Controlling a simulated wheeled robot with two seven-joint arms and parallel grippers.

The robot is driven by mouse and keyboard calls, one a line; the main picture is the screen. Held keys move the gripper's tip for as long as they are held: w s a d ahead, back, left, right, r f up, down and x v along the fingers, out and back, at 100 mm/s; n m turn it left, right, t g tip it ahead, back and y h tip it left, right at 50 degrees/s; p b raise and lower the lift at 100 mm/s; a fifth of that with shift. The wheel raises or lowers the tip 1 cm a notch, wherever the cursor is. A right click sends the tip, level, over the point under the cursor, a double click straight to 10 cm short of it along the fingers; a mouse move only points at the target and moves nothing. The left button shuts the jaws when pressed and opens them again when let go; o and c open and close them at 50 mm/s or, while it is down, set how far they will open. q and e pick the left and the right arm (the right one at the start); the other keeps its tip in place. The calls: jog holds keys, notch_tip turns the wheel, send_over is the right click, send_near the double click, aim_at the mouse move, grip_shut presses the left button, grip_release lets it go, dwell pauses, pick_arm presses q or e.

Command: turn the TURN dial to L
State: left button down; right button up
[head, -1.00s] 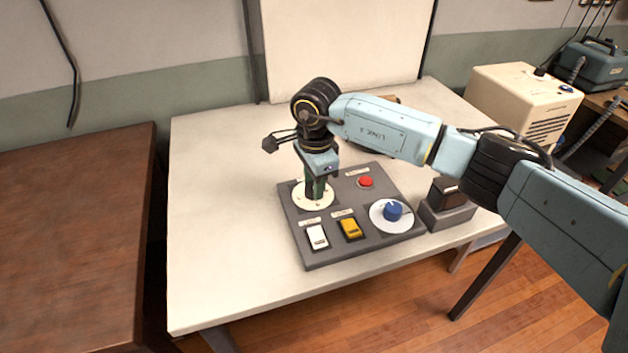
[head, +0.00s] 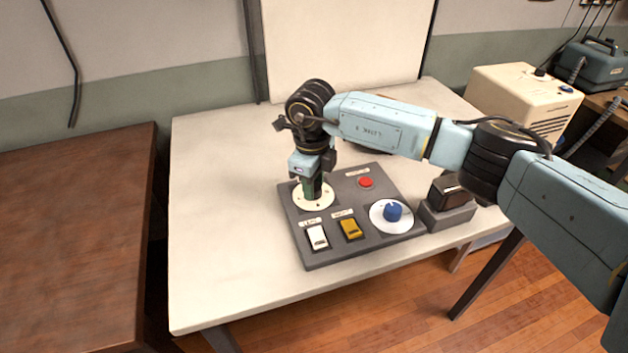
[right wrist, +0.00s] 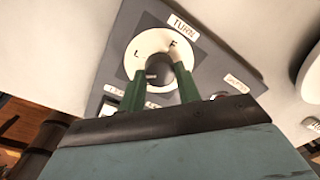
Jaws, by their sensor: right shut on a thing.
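The TURN dial is a round cream plate (head: 327,201) at the far left corner of a grey control panel (head: 352,270) in the head view. In the right wrist view its plate (right wrist: 146,44) shows the letters L and F, below a TURN label (right wrist: 183,27). My right gripper (head: 313,194) points down over the plate's middle. Its green fingers (right wrist: 160,80) are shut on the dial's knob (right wrist: 158,72), which is partly hidden between them. I cannot read clearly which letter the knob points to. My left gripper is not in view.
The panel also bears a red button (head: 366,182), a white switch (head: 317,237), a yellow switch (head: 351,229) and a blue knob (head: 393,211) on a white disc. A dark box (head: 449,191) stands right of the panel. The pale table (head: 225,220) is clear on the left.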

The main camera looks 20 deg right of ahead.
jog(key=m, duration=0.4)
jog(key=shift+r+p, duration=0.1)
jog(key=shift+p, duration=0.2)
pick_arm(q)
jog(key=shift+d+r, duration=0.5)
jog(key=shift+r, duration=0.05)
pick_arm(e)
jog(key=shift+m, duration=1.2)
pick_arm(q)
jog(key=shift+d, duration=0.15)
pick_arm(e)
jog(key=shift+w, duration=0.1)
jog(key=o, duration=1)
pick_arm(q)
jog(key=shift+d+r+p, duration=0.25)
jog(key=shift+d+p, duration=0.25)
pick_arm(e)
jog(key=r, duration=1.3)
jog(key=shift+a+r, duration=0.15)
jog(key=shift+a, duration=0.2)
